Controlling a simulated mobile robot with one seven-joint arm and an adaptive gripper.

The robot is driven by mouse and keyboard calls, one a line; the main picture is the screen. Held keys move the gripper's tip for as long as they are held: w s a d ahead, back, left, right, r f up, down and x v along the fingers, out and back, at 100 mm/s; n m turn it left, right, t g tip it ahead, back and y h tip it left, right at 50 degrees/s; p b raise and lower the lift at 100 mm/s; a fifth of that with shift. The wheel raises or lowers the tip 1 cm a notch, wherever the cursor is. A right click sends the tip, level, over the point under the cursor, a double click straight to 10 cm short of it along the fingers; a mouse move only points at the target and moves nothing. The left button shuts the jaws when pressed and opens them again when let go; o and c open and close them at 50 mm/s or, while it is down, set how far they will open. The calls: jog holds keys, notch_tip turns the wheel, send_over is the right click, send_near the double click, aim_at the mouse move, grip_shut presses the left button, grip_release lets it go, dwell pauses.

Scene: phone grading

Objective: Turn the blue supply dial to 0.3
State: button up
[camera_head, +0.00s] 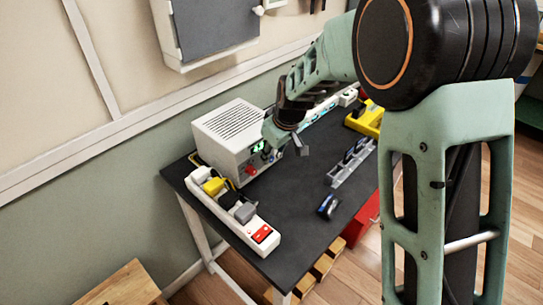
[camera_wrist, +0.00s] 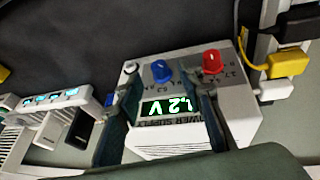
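The white power supply (camera_head: 225,135) stands at the back of the dark table, its front facing my arm. In the wrist view it is upside down. Its blue dial (camera_wrist: 162,70) sits beside a red knob (camera_wrist: 212,62). The dial's pointer and scale marks are too small to read surely. In the head view my gripper (camera_head: 285,146) is close to the supply's front.
A white power strip (camera_head: 235,210) with plugs and a red switch lies along the left table edge. A grey slotted rack (camera_head: 351,164), a dark blue-black object (camera_head: 328,206) and a yellow item (camera_head: 366,118) are to the right. The table's front middle is clear.

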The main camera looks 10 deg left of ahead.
jog(key=shift+x, duration=1.95)
grip_shut()
